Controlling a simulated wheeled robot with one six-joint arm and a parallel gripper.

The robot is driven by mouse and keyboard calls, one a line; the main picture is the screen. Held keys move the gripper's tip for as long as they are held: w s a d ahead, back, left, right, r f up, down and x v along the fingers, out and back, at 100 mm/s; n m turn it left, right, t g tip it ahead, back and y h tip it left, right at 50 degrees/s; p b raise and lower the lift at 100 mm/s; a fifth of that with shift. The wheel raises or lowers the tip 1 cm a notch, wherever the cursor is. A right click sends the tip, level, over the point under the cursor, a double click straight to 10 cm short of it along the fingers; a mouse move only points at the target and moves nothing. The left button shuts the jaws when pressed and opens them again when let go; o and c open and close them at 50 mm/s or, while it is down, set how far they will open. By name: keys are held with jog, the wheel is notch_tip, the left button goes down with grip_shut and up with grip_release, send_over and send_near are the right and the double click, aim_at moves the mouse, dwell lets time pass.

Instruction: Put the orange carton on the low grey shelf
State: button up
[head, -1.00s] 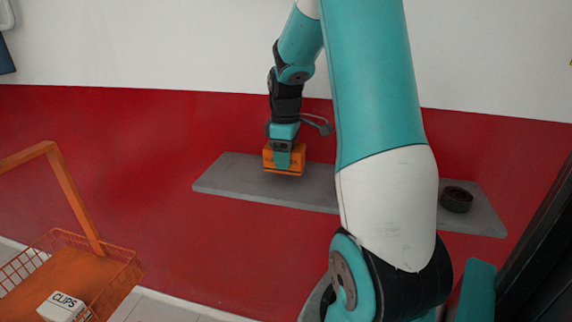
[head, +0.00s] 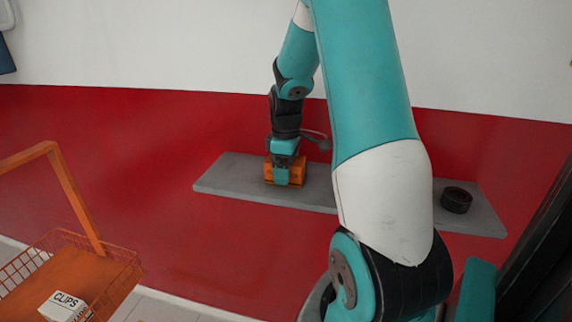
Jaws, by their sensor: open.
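The orange carton (head: 298,172) is at the low grey shelf (head: 235,180), left of the shelf's middle, and appears to rest on its surface. My gripper (head: 282,176) is at the carton, pointing down, with a teal finger in front of the carton's near face. The jaws are open around it. The far finger and the carton's underside are hidden. My arm covers the middle of the shelf.
A black ring-shaped part (head: 456,199) lies on the right end of the shelf. An orange wire basket cart (head: 112,268) stands at lower left, holding a white box marked CLIPS (head: 63,306). The red and white wall is behind the shelf.

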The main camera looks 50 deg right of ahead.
notch_tip(320, 180, up, 11)
jog(key=shift+r+b, duration=0.1)
jog(key=shift+b, duration=0.65)
jog(key=s+a+n+t+y, duration=0.1)
jog(key=a+n, duration=0.1)
jog(key=a, duration=2)
jog(key=s+a+f+g+y, duration=0.1)
jog(key=s+a+y, duration=0.2)
jog(key=s+a, duration=1.1)
jog(key=shift+a, duration=1.25)
